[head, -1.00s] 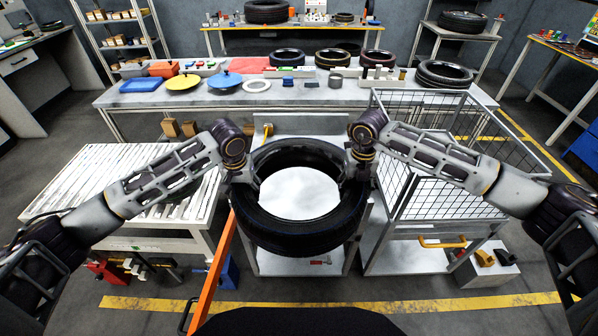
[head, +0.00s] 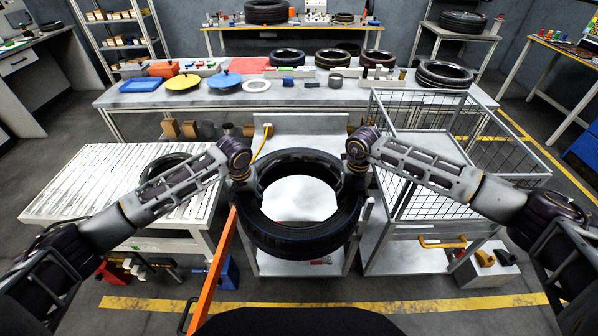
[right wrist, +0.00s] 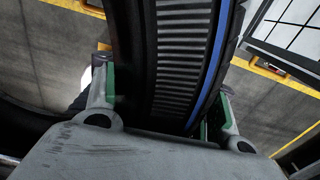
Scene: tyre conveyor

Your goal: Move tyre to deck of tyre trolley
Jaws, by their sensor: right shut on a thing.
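A black tyre (head: 300,240) with a thin blue line lies nearly flat between my two grippers, over the grey-white trolley (head: 295,125). The trolley's pale deck (head: 300,198) shows through the tyre's hole. Whether the tyre touches the deck cannot be told. My right gripper (head: 352,182) is shut on the tyre's right side; in the right wrist view its fingers stand either side of the tyre tread (right wrist: 183,60). My left gripper (head: 246,184) is at the tyre's left side; its fingertips are too small and covered to tell their state.
A roller conveyor (head: 80,190) at left carries another tyre (head: 165,165), partly behind my left arm. A wire cage cart (head: 455,205) stands close on the right. An orange bar (head: 222,262) rises at the trolley's left front. A long table (head: 210,98) with several tyres lies behind.

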